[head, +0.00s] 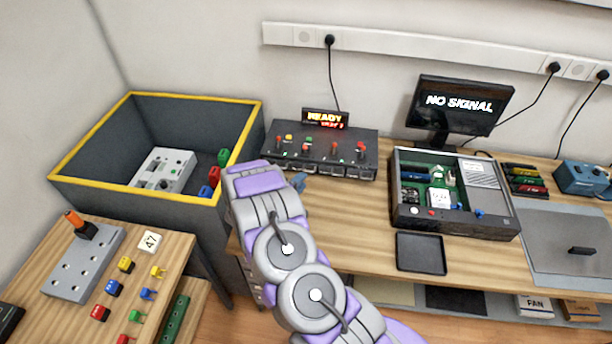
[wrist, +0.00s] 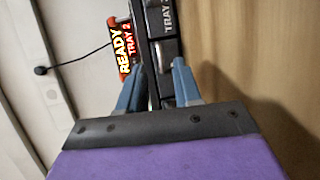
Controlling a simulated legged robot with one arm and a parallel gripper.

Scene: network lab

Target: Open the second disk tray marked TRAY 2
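The dark disk unit (head: 368,145) stands at the back of the wooden bench in the head view, with red, yellow and green knobs on top and several trays along its front. Its small display (head: 325,119) glows READY with a second line; in the wrist view the display (wrist: 125,50) reads READY TRAY 2. A tray front marked TRAY 2 (wrist: 168,17) shows at the top of the wrist view. My gripper (wrist: 158,66) has its blue fingers apart, one on each side of the unit's front edge; contact cannot be told. In the head view my gripper (head: 299,181) is mostly hidden by my arm.
A grey bin (head: 90,185) with a yellow rim stands left of the unit. An open computer case (head: 455,225), a black tray (head: 421,254) and a NO SIGNAL monitor (head: 459,106) are to the right. A lower wooden table (head: 180,250) with small coloured parts is front left.

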